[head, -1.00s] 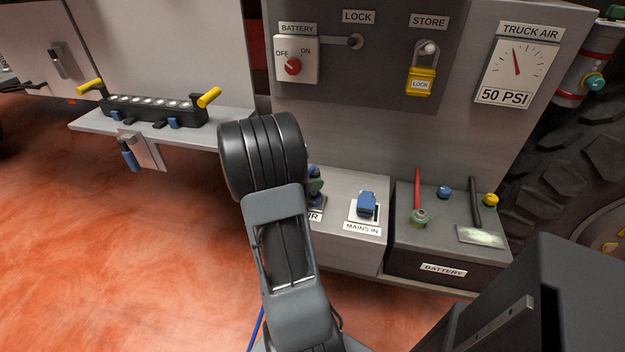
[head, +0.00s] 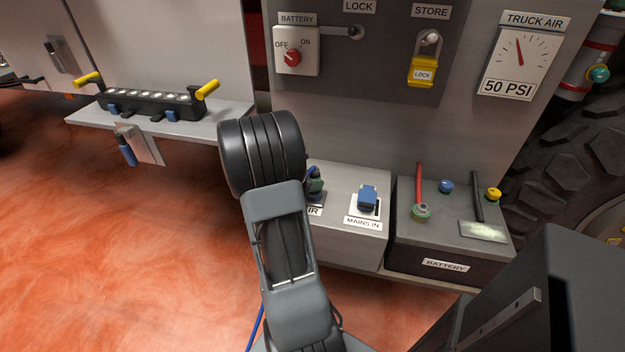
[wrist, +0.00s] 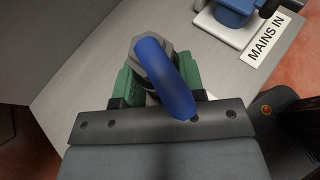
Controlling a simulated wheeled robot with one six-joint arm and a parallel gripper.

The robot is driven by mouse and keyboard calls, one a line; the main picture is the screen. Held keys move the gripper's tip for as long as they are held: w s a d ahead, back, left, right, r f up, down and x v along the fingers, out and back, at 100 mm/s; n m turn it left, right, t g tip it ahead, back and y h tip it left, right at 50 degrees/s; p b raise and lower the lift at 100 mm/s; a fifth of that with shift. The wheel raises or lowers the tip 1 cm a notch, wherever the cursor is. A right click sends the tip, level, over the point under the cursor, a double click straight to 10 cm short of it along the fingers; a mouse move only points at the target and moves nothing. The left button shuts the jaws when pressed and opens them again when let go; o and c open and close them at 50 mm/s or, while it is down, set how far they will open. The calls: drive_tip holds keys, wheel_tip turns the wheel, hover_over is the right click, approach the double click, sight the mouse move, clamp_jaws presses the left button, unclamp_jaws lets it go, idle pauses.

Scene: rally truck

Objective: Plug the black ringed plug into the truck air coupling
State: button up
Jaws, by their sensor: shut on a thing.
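My gripper (wrist: 160,82) is shut on the plug (wrist: 142,70), which shows as a grey hex body between the green fingers with a thick blue hose (wrist: 168,80) bending out of its top. The plug's lower end and any black ring are hidden in the wrist view. In the head view my arm covers most of the gripper; a green finger (head: 316,184) shows just right of the wrist, above the shelf label ending in "IR" (head: 314,211). The air coupling itself is hidden under the gripper, so I cannot tell whether the plug touches it or is in it.
The blue mains inlet (head: 367,198) stands close to the right on the same shelf. A battery box (head: 440,250) with red and black leads is beyond it. The panel above holds a battery switch (head: 296,52), a yellow padlock (head: 423,72) and a gauge (head: 518,58) marked 50 PSI.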

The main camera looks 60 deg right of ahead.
drive_tip(key=shift+f, duration=0.4)
drive_tip(key=o, duration=1)
drive_tip(key=shift+r, duration=0.1)
drive_tip(key=p+v, duration=0.1)
drive_tip(key=v, duration=1.2)
drive_tip(key=shift+w+a+r+p, duration=0.1)
drive_tip(key=shift+w+a+p, duration=0.15)
drive_tip(key=shift+a+p, duration=0.05)
